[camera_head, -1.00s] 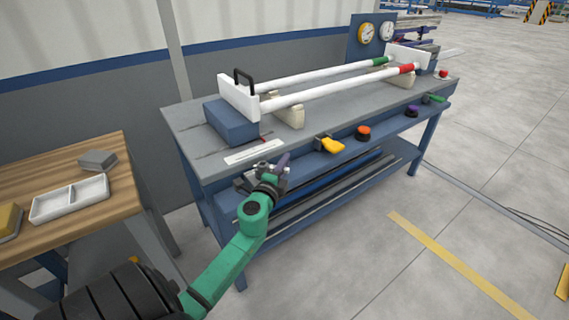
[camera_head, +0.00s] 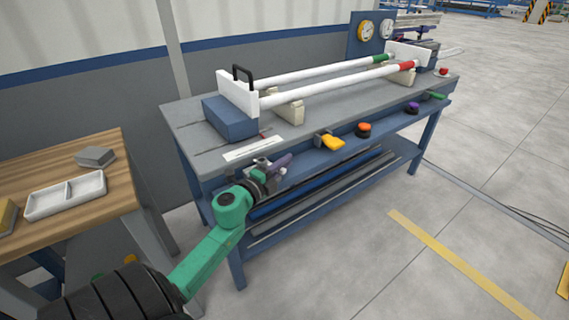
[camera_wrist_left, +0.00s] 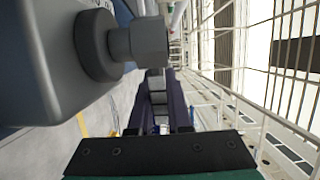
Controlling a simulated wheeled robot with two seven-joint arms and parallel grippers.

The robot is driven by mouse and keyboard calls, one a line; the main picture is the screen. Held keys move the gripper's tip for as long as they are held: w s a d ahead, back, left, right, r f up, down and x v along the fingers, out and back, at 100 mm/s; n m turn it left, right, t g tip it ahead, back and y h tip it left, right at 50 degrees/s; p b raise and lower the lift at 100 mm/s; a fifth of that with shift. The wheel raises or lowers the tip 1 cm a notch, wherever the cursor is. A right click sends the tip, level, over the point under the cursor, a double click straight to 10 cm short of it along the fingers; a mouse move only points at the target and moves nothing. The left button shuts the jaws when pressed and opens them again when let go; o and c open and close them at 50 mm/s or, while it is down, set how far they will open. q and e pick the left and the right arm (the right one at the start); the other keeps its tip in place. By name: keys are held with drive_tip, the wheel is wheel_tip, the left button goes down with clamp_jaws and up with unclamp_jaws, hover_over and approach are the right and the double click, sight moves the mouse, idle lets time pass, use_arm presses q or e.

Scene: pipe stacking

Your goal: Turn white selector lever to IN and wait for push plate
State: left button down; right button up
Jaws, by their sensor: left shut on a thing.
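My left gripper (camera_head: 280,165) is at the left end of the blue bench's front edge. Its dark purple fingers also show in the left wrist view (camera_wrist_left: 160,108), shut on a narrow pale grey piece (camera_wrist_left: 156,84), which appears to be the selector lever. A grey housing (camera_wrist_left: 55,60) with a stubby shaft (camera_wrist_left: 125,44) is beside it. The fingers hide most of the lever, and I cannot read its IN mark. The white push plate (camera_head: 233,90) with a black handle stands upright at the left ends of two white pipes (camera_head: 330,76). My right gripper is out of view.
The bench front carries a yellow lever (camera_head: 332,143), an orange knob (camera_head: 364,128), a purple knob (camera_head: 412,106) and a green handle (camera_head: 437,96). Two gauges (camera_head: 366,31) stand behind. A wooden table (camera_head: 90,205) with a white tray (camera_head: 62,197) is at left.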

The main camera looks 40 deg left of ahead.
use_arm(q)
drive_tip(key=shift+s+d+f+m+h, duration=0.1)
drive_tip(key=shift+s+d+m+h, duration=0.15)
drive_tip(key=shift+m+h, duration=0.55)
drive_tip(key=shift+s+d+m+h, duration=0.1)
drive_tip(key=shift+s+m+h, duration=0.25)
drive_tip(key=shift+h, duration=0.75)
drive_tip(key=c, duration=0.9)
unclamp_jaws()
drive_tip(key=shift+o, duration=0.2)
drive_tip(key=s+a, duration=0.2)
drive_tip(key=s, duration=1.2)
drive_tip(key=shift+s+a+b, duration=0.15)
drive_tip(key=shift+a+b, duration=0.15)
drive_tip(key=shift+a, duration=0.1)
